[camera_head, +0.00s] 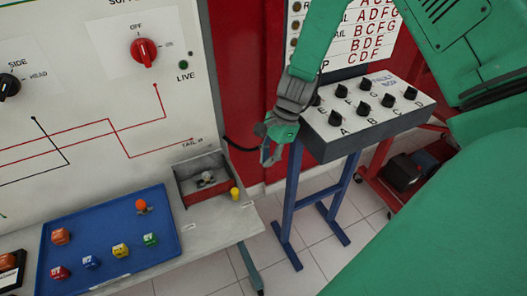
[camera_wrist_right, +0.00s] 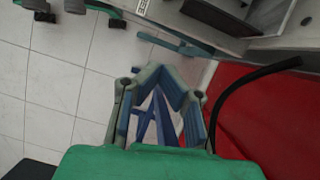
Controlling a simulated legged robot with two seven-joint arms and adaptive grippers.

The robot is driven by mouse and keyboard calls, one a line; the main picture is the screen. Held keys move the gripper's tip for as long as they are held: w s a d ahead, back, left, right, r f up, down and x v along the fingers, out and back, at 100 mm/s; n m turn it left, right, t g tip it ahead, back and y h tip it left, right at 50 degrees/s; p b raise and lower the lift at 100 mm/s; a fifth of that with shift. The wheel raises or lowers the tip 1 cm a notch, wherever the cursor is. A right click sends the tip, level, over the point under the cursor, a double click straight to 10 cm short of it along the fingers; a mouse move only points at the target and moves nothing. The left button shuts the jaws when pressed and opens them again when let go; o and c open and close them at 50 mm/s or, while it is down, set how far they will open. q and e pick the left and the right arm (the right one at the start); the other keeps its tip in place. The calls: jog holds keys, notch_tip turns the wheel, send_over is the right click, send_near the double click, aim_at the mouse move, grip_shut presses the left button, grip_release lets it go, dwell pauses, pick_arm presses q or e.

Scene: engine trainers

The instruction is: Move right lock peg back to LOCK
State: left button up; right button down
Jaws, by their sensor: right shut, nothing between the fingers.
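A small yellow peg (camera_head: 235,193) stands at the right edge of the bench, beside a grey open-topped box with a red front (camera_head: 209,194). A small light-coloured fitting (camera_head: 207,179) sits inside the box. I cannot read a LOCK mark, nor tell for certain which part is the right lock peg. My right gripper (camera_head: 269,157) is shut and empty, pointing down in the air to the right of the box, clear of it. In the wrist view the right gripper (camera_wrist_right: 163,75) has its fingers drawn together, with floor and blue legs behind. My left gripper is not in view.
A blue tray (camera_head: 100,222) with several coloured pieces lies on the bench (camera_head: 205,231). A panel with a red knob (camera_head: 144,51) stands behind. A knob console (camera_head: 362,125) on blue legs stands right of my gripper. A black cable (camera_wrist_right: 250,82) crosses the red wall.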

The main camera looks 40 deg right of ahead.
aim_at(239, 198)
jog(key=a+f, duration=0.4)
jog(key=a, duration=0.1)
jog(key=a+f, duration=0.1)
jog(key=a, duration=0.1)
jog(key=shift+w+a+f+b, duration=0.25)
jog(key=shift+a+f+b, duration=0.05)
jog(key=shift+f+b, duration=0.1)
jog(key=shift+d+f, duration=0.1)
jog(key=shift+d, duration=0.15)
jog(key=shift+a, duration=0.55)
jog(key=shift+s, duration=0.1)
